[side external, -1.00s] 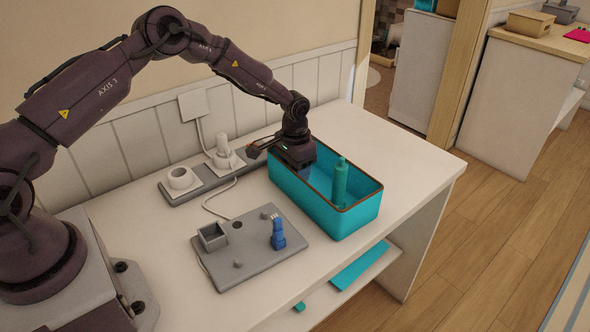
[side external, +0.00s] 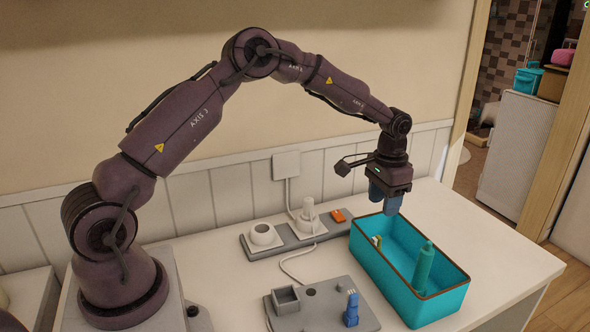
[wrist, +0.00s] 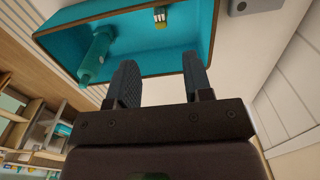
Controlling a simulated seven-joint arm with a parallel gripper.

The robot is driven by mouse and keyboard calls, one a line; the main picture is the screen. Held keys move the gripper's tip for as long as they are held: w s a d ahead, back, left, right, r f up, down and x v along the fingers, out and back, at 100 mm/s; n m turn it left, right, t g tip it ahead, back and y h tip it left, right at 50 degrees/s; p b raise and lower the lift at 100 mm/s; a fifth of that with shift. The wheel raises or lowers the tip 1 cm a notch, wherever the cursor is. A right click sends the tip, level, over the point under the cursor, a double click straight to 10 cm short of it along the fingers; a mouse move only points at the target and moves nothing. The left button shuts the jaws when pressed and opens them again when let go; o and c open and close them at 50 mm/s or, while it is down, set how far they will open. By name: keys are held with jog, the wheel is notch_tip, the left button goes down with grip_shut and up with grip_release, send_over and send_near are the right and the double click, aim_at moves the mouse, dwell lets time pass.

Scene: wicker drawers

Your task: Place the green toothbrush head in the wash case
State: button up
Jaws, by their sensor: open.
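The wash case (side external: 432,309) is an open teal box with a brown rim on the counter. A small pale and yellowish toothbrush head (side external: 377,241) is inside it by the left wall. In the wrist view this head (wrist: 160,17) shows green and white with a yellowish part, apart from my fingers. A teal bottle-like object (side external: 424,268) stands in the case; it also shows in the wrist view (wrist: 95,57). My gripper (side external: 386,205) is open and empty above the back part of the case, fingers pointing down.
A grey stand (side external: 325,312) with a square cup and a blue toothbrush head (side external: 351,310) lies left of the case. A power strip (side external: 290,245) with plugs and an orange switch (side external: 338,216) runs along the wall. The counter right of the case is clear.

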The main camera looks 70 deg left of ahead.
jog(key=s+d+r+t+y, duration=0.1)
jog(key=s+d+r+t, duration=0.25)
jog(key=s+r, duration=1.15)
jog(key=s+d+r+t, duration=0.1)
jog(key=s+r, duration=0.1)
jog(key=s, duration=0.6)
jog(key=s+d+r+t+h, duration=0.1)
jog(key=s+r, duration=0.1)
jog(key=s, duration=0.6)
jog(key=shift+d+n, duration=0.25)
jog(key=shift+n, duration=0.05)
